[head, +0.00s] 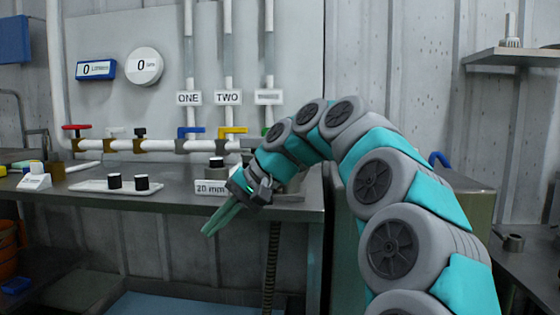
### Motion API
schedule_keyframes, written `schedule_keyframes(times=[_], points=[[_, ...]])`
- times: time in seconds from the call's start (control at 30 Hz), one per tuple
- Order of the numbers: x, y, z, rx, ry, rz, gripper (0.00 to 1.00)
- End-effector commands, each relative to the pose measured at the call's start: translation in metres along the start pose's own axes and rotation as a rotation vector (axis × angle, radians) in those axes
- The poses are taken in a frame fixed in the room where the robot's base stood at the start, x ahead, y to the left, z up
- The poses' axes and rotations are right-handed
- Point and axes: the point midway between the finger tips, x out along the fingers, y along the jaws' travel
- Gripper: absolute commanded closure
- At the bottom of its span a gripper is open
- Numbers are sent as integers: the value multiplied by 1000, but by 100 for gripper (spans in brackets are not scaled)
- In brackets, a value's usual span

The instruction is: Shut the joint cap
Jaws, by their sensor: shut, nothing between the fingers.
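My gripper (208,232) points down and left at the bench's front edge, to the right of the label reading 20 mm (211,188). Its teal fingers are shut, with nothing seen between them. I cannot tell for certain which part is the joint cap. A small black-topped piece (216,163) stands on the bench behind the label.
A white pipe (157,146) runs along the wall with red, black, blue (191,131) and yellow (232,131) valve handles. Signs read ONE and TWO. Two dials hang above. The steel bench (110,202) has clear room along its front. A shelf (515,57) sits at right.

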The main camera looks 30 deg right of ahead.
Motion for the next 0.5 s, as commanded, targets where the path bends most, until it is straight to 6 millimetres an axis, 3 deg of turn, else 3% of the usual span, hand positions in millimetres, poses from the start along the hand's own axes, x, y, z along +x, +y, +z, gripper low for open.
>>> schedule_keyframes(times=[0.3,0.5], points=[[-34,-27,25,-17,-79,-298,100],[-62,-27,2,12,-51,-399,100]])
